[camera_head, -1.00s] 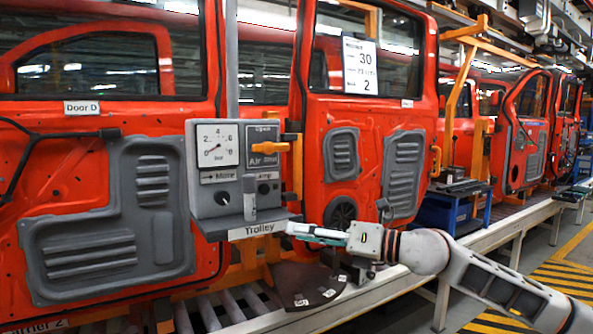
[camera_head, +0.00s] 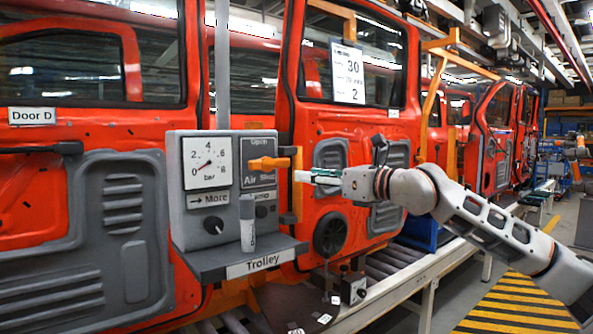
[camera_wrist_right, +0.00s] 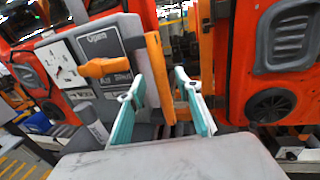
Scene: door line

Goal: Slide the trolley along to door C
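The trolley (camera_head: 206,260) is a grey box with a pressure gauge (camera_head: 208,163), a black knob and a front shelf labelled "Trolley". An orange lever (camera_head: 269,164) lies sideways at its Air panel, beside an upright orange bar (camera_head: 297,185). The trolley stands between the door labelled Door D (camera_head: 32,115) and another red door (camera_head: 348,128), whose small label I cannot read. My right gripper (camera_head: 300,177) is just right of the trolley, level with the lever. In the right wrist view its teal fingers (camera_wrist_right: 158,92) are apart, with the orange bar (camera_wrist_right: 157,65) ahead between them; contact is unclear. My left gripper is not in view.
A grey cylinder (camera_head: 247,222) stands on the trolley's shelf. A roller conveyor (camera_head: 386,258) runs below the doors. More red doors (camera_head: 497,140) stand farther right. The floor at right has yellow and black stripes (camera_head: 515,300) and looks clear.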

